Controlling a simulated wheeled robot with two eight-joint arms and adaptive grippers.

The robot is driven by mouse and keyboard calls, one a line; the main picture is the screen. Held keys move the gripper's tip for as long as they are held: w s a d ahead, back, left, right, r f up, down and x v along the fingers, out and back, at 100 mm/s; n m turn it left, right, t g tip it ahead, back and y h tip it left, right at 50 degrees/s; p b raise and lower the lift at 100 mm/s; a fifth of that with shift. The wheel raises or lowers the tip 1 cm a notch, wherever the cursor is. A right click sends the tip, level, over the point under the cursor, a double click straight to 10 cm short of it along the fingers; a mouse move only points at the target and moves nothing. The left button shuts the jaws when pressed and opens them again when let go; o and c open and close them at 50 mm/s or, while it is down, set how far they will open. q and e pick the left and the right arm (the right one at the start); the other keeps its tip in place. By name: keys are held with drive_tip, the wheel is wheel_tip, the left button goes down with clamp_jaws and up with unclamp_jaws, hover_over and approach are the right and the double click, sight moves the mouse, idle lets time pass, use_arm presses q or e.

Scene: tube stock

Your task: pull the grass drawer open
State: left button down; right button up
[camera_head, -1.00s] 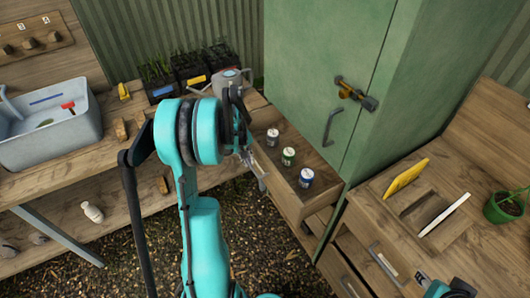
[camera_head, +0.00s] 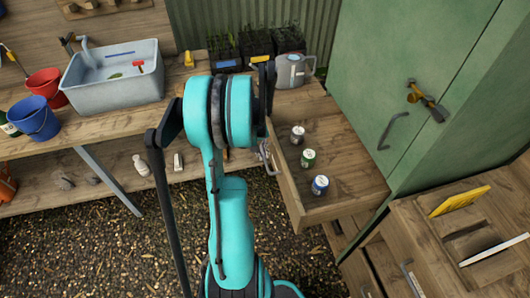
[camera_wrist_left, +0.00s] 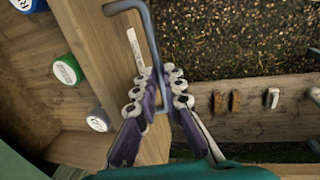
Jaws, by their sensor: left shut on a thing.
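The wooden drawer (camera_head: 345,207) stands open beside the green cabinet, holding a grey-topped can (camera_head: 297,135), a green can (camera_head: 308,158) and a blue can (camera_head: 320,185). The left wrist view also shows the drawer's front board (camera_wrist_left: 98,35) and a small pale label I cannot read. Its metal handle (camera_wrist_left: 150,35) passes between the fingers of my left gripper (camera_wrist_left: 160,95), which is shut on it. In the head view my teal left arm largely hides that gripper (camera_head: 264,145). My right gripper is not in view.
A green cabinet (camera_head: 400,75) with a latch stands right of the drawer. A bench at left bears a grey basin (camera_head: 112,85), buckets, plant trays (camera_head: 222,52) and a watering can (camera_head: 292,70). Gravel floor (camera_head: 110,255) lies clear in front.

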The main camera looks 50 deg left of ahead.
use_arm(q)
drive_tip(key=c, duration=1.6)
unclamp_jaws()
drive_tip(key=shift+r, duration=0.1)
wheel_tip(320, 180, up, 12)
drive_tip(key=s, duration=0.2)
drive_tip(key=shift+a+f, duration=0.2)
drive_tip(key=shift+a, duration=0.25)
drive_tip(key=w+d+r+m+t+y, duration=0.1)
drive_tip(key=w+d+m, duration=0.1)
drive_tip(key=d, duration=0.5)
drive_tip(key=w+d+r+m, duration=0.1)
drive_tip(key=d+r+m, duration=0.1)
drive_tip(key=d, duration=0.4)
drive_tip(key=w+d+r+m+t+y, duration=0.1)
drive_tip(key=w+d+m, duration=0.15)
drive_tip(key=d, duration=0.45)
drive_tip(key=s+d+m+t, duration=0.1)
drive_tip(key=d+m, duration=0.2)
drive_tip(key=d, duration=0.4)
drive_tip(key=s+d+m+t+h, duration=0.1)
drive_tip(key=d+m, duration=0.3)
drive_tip(key=d, duration=0.4)
drive_tip(key=shift+s+d+f+t, duration=0.15)
drive_tip(key=shift+s+d+t, duration=0.05)
drive_tip(key=shift+s+t, duration=0.5)
